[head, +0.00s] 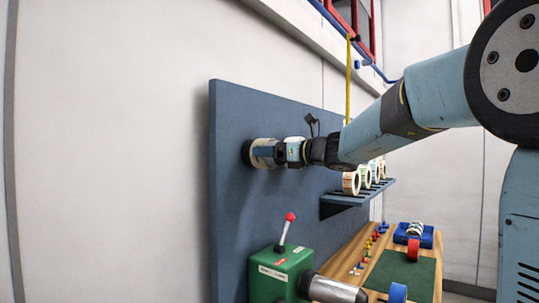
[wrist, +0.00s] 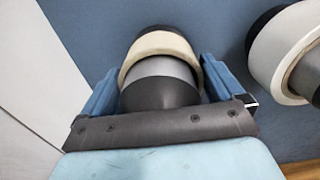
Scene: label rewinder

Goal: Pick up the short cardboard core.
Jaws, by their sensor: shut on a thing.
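In the wrist view a short cream ring (wrist: 158,43), which looks like the cardboard core, sits around a grey cylinder (wrist: 162,82) pointing at the camera. My gripper (wrist: 160,78) has its two blue fingers on either side of them, shut on the cream ring. In the head view my gripper (head: 267,153) reaches left to the upright blue panel (head: 228,200). A tan ring with a dark disc (head: 247,153) behind it shows at its tip. The fingers partly cover the ring, and its contact with the panel side is hidden.
A white roll with a tan core (wrist: 285,50) is close on the right in the wrist view. Below the arm, a shelf (head: 345,200) bears several rolls. A green box with a red-knobbed lever (head: 283,270) stands at lower left of a wooden bench (head: 345,262) with small parts.

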